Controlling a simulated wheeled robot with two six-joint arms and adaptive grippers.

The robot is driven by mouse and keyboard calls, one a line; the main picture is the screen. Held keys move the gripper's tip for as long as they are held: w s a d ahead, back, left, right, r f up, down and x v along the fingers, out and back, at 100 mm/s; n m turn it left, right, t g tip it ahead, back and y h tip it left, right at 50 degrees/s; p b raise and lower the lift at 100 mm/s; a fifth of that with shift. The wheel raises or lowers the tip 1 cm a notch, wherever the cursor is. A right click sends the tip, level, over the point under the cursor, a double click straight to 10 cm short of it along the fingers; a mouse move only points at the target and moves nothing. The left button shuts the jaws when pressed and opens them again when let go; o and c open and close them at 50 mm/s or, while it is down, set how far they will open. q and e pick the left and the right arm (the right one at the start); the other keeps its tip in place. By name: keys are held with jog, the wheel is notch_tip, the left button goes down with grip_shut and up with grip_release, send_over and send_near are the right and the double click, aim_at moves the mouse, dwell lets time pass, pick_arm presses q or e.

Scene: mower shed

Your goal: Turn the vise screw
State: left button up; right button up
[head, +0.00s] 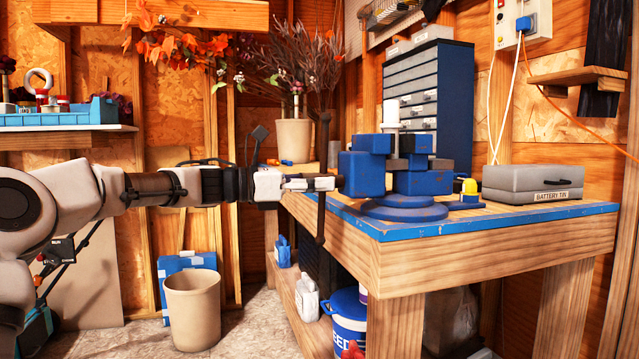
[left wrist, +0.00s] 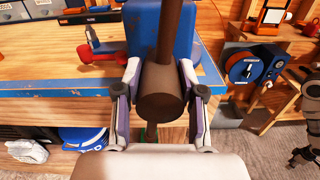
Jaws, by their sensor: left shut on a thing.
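The blue vise (head: 364,173) stands on a round base on the workbench's near corner, and its blue body also shows in the left wrist view (left wrist: 146,30). Its screw ends in a thick dark brown head (left wrist: 163,93) with a long bar (head: 322,213) through it, standing close to upright. My left gripper (head: 325,184) reaches in level from the left and is shut on the screw head, one finger on each side. The bar runs up and down between the fingers. The far side of the screw is hidden behind its head. My right gripper does not show.
The wooden workbench (head: 480,246) has a blue top edge. A grey battery tin (head: 532,183) and a blue drawer cabinet (head: 455,95) stand on it. A beige bin (head: 192,310) stands on the floor below my left arm. A bucket (head: 349,322) sits under the bench.

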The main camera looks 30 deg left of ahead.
pick_arm(q)
jog(key=o, duration=0.9)
jog(key=shift+o, duration=1.2)
jog(key=shift+s+a+r, duration=0.15)
jog(key=shift+s, duration=0.25)
notch_tip(320, 180, up, 10)
jog(key=shift+r, duration=0.1)
